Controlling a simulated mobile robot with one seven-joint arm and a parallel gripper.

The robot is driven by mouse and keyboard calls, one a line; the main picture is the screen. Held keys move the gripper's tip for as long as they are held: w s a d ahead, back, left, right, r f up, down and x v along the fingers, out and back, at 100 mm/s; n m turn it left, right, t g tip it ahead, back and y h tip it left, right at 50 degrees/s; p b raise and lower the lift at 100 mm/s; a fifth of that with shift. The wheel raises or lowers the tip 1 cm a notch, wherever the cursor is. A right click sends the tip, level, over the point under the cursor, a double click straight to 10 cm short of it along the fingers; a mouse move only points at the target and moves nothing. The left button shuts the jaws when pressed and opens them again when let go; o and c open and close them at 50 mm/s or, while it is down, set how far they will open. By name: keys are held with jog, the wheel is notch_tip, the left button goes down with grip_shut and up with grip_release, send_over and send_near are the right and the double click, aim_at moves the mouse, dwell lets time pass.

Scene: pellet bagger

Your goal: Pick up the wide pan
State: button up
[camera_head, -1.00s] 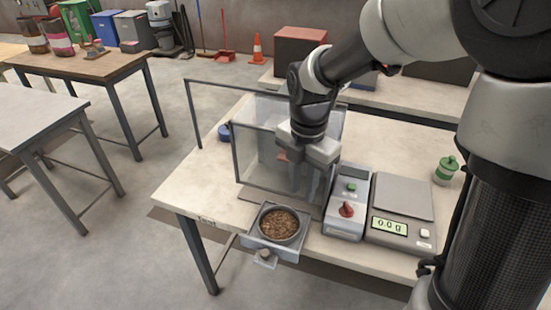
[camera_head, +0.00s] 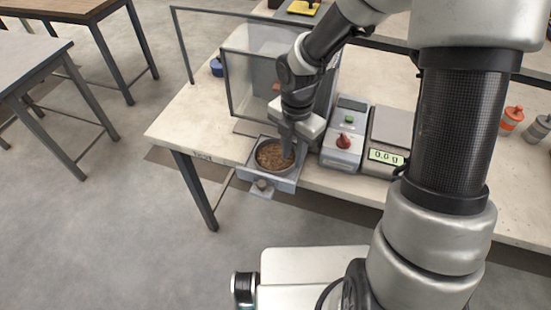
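The wide pan (camera_head: 271,156) is a round grey pan filled with brown pellets. It sits level in the pulled-out grey drawer (camera_head: 262,186) at the front edge of the workbench. My gripper (camera_head: 287,150) points down at the pan's right side, with its fingers over the rim and partly hiding it. The gap between the fingers does not show clearly, and I cannot tell whether they touch the rim.
A clear-panelled enclosure (camera_head: 245,85) stands behind the drawer. A control box (camera_head: 343,143) with a green button and red knob stands close to the right, beside a scale (camera_head: 388,155) reading 0.0 g. The bench (camera_head: 185,115) is bare on the left.

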aim_at(291, 165)
notch_tip(291, 165, down, 4)
jog(key=shift+w+a+r, duration=0.1)
jog(key=shift+a+r, duration=0.05)
jog(key=shift+r, duration=0.05)
grip_shut()
